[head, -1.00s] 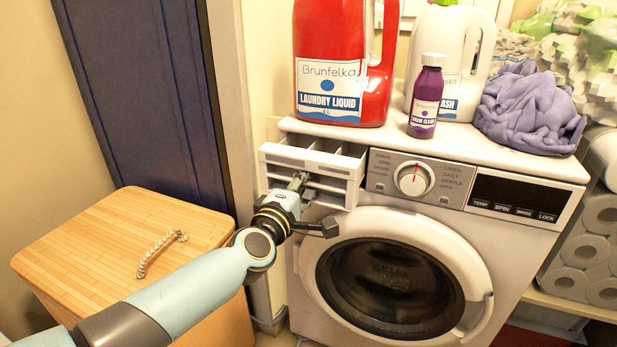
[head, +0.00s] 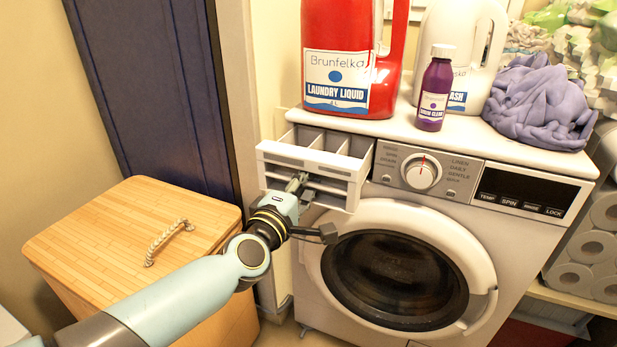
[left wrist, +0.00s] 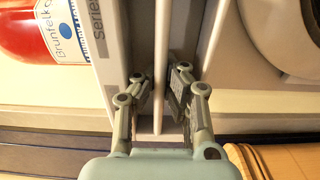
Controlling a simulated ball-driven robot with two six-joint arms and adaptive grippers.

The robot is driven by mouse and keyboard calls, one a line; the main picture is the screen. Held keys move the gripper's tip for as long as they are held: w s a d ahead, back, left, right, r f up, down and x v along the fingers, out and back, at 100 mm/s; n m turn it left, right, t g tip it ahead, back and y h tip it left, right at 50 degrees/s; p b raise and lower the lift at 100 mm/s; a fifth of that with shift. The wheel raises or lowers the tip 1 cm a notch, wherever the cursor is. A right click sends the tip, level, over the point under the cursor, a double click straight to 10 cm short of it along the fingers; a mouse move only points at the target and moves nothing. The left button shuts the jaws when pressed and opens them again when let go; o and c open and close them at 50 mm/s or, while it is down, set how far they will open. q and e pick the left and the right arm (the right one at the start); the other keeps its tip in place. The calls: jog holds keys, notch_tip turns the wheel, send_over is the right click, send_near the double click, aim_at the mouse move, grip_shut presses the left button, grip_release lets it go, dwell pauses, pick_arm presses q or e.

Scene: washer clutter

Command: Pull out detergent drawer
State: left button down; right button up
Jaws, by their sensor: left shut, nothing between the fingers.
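The white detergent drawer (head: 352,166) sticks out of the upper left of the washing machine (head: 318,262), with its open compartments showing from above. My left gripper (head: 297,182) is at the drawer's front, by the slots below its top edge. In the left wrist view, the fingers of my left gripper (left wrist: 160,88) lie on either side of a pale strip of the drawer front (left wrist: 161,50). The gripper is shut with nothing held. Exact contact with the drawer is hidden. My right gripper is not in view.
A red laundry liquid jug (head: 345,45), a purple bottle (head: 435,88), a white jug (head: 470,55) and a purple cloth (head: 540,105) stand on the machine. A wooden-lidded box (head: 110,235) is at the left, beside my arm. Paper rolls (head: 590,245) are at the right.

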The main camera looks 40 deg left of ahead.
pick_arm(q)
jog(key=shift+s+d, duration=0.2)
jog(key=shift+s, duration=0.45)
jog(key=shift+s+f, duration=0.1)
jog(key=shift+v, duration=1.75)
jog(key=c, duration=1.6)
grip_release()
jog(key=shift+c, duration=0.2)
jog(key=b+v, duration=0.1)
jog(key=v, duration=0.5)
